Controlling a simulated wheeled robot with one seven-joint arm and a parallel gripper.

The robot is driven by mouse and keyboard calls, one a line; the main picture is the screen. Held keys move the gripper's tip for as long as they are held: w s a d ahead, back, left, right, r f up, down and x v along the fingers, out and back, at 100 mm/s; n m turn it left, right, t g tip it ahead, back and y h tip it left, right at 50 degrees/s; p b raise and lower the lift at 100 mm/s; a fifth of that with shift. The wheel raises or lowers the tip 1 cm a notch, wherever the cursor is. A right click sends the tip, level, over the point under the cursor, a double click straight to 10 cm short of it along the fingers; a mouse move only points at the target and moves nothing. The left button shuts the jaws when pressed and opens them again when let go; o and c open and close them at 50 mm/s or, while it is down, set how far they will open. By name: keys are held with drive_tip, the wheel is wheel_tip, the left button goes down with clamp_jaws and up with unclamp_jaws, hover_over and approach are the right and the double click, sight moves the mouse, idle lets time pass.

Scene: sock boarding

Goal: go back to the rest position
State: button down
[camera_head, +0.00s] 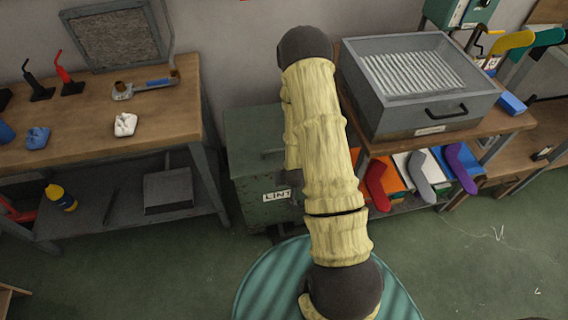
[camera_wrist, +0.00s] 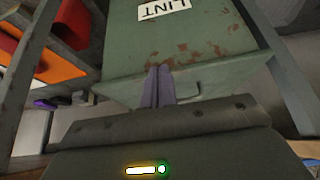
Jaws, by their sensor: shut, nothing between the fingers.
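My gripper (camera_wrist: 158,86) shows in the wrist view as two grey fingers held together with nothing between them. It points toward the green metal LINT bin (camera_wrist: 215,40), in front of the bin's handle. I cannot tell the gap between the fingertips and the bin. In the head view my arm crosses the middle of the picture in its pale yellow sleeve, and the gripper is hidden from sight. The same LINT bin (camera_head: 262,190) stands on the floor behind my arm, partly covered by it.
A wooden workbench (camera_head: 165,100) with small tools is on the left. On the right, a bench (camera_head: 510,122) holds a grey ribbed box (camera_head: 430,85). Red, grey and purple sock-shaped boards (camera_head: 460,168) stick out below it. Green floor (camera_head: 170,270) is open at the front left.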

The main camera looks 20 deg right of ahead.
drive_tip(key=shift+r, duration=0.1)
drive_tip(key=s+a+r+n+g, duration=0.15)
drive_tip(key=a+r, duration=0.25)
drive_tip(key=r, duration=1.1)
drive_tip(key=s+a+r+g+y, duration=0.1)
drive_tip(key=s+a+r+g, duration=0.15)
drive_tip(key=s+r, duration=0.75)
wheel_tip(320, 180, up, 14)
drive_tip(key=p, duration=1.3)
drive_tip(key=shift+w+a+r+t, duration=0.2)
drive_tip(key=shift+a+t, duration=0.1)
drive_tip(key=shift+a, duration=0.1)
drive_tip(key=shift+n, duration=0.25)
